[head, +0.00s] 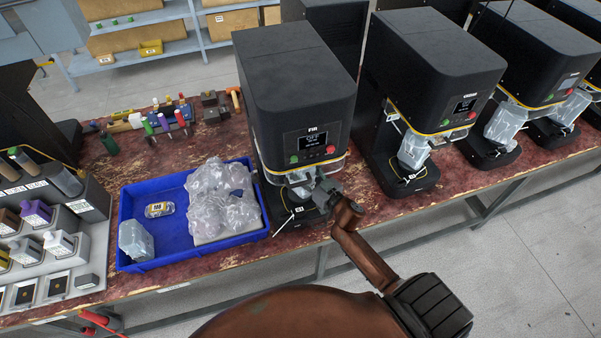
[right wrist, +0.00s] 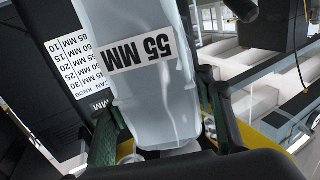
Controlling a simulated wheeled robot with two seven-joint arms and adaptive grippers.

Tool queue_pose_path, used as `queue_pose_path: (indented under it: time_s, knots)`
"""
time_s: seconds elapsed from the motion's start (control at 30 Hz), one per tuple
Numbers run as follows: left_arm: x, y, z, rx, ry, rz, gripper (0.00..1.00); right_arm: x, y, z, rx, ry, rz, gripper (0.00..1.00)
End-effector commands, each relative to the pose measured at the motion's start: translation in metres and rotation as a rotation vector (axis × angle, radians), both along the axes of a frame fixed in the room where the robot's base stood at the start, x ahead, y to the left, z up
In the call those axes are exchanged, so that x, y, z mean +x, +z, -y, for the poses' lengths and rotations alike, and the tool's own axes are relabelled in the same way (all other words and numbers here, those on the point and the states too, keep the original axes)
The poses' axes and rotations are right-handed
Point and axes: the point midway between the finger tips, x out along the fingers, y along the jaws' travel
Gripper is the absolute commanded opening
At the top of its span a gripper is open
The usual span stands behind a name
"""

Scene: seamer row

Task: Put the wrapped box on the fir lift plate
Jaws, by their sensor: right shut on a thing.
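The fir machine (head: 298,95), marked FIR, stands mid-bench with a small screen. My right gripper (head: 318,190) reaches into its front opening from the right. In the right wrist view its two fingers (right wrist: 162,125) are shut on the sides of a cloudy, pale wrapped box (right wrist: 150,85) with a 55 MM label. In the head view this box (head: 298,180) is mostly hidden by the gripper and machine. My left gripper is not in view.
A blue tray (head: 190,257) left of the machine holds clear bagged bundles (head: 222,190), a pale wrapped block (head: 135,240) and a small labelled pack (head: 160,210). Similar black machines (head: 430,75) stand to the right, with wrapped items on their plates. Bottles and hand tools crowd the left.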

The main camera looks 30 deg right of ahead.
Motion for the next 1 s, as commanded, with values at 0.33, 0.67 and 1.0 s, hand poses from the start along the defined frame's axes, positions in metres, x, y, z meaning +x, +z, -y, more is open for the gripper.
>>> queue_pose_path:
  time_s: [0.33,0.67,1.0]
  knots:
    - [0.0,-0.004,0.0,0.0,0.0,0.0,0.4,0.0,-0.026,0.0,0.0,0.001,0.002,0.14]
    - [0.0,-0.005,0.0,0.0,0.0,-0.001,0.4,-0.001,-0.029,0.0,0.001,0.0,0.0,0.59]
    - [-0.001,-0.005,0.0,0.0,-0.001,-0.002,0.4,-0.001,-0.029,0.0,0.001,0.0,0.0,0.66]
